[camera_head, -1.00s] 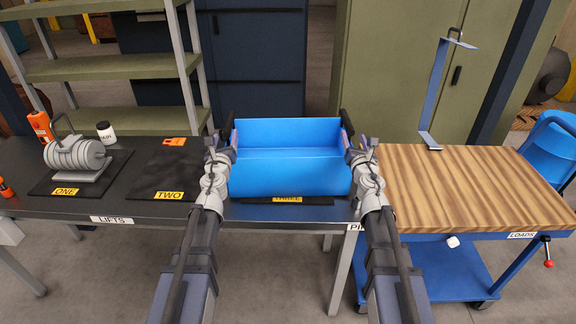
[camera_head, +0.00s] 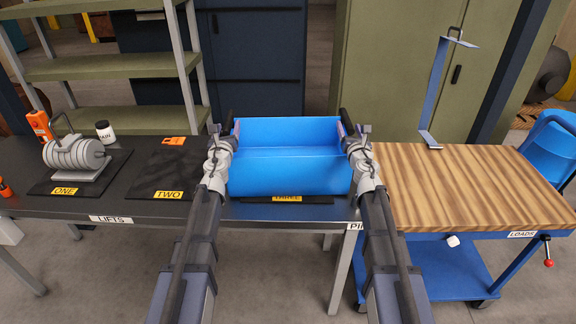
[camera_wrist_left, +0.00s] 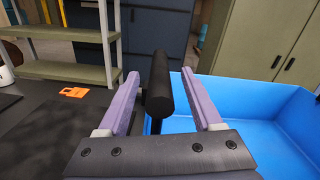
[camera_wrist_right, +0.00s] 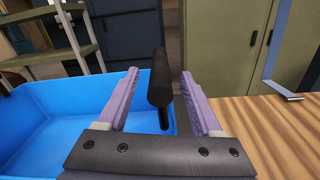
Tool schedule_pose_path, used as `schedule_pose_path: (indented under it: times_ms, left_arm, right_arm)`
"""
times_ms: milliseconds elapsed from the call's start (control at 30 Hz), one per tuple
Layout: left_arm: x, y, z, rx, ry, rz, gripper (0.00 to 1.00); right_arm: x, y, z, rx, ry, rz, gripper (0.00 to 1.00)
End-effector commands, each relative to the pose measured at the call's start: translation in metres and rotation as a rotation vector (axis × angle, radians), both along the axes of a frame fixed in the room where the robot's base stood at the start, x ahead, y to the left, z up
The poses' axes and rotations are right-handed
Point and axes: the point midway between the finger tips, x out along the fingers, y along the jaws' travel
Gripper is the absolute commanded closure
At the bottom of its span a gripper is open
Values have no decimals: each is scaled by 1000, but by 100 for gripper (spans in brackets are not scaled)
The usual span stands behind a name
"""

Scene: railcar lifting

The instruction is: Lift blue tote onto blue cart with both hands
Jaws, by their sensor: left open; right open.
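The blue tote (camera_head: 290,175) sits upright and looks empty on the mat labelled THREE at the right end of the black table. A black bar handle stands at each side of it. My left gripper (camera_head: 224,130) is at the tote's left side, open, with the left handle (camera_wrist_left: 159,88) between its purple fingers. My right gripper (camera_head: 352,130) is at the right side, open, with the right handle (camera_wrist_right: 160,82) between its fingers. Neither gripper is closed on a handle. The blue cart (camera_head: 470,190) with a striped wooden top stands right of the table.
A blue bracket (camera_head: 436,95) stands at the cart top's back left; the rest of that top is clear. Left on the table (camera_head: 130,208) are a grey weight (camera_head: 75,155), a white jar (camera_head: 105,132) and an orange item (camera_head: 38,125). Mat TWO (camera_head: 165,172) holds an orange tag.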

Motion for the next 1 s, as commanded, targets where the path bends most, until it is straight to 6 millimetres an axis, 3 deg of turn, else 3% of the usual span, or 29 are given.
schedule_pose_path:
  times_ms: [33, 133, 467, 1000]
  left_arm:
    - [12, 0, 0, 0, 0, 0, 33]
    - [22, 1, 0, 0, 0, 0, 33]
    - [25, 1, 0, 0, 0, 0, 33]
    - [25, 1, 0, 0, 0, 0, 93]
  right_arm:
    - [12, 0, 0, 0, 0, 0, 33]
    - [22, 1, 0, 0, 0, 0, 33]
    - [25, 1, 0, 0, 0, 0, 33]
    - [25, 1, 0, 0, 0, 0, 93]
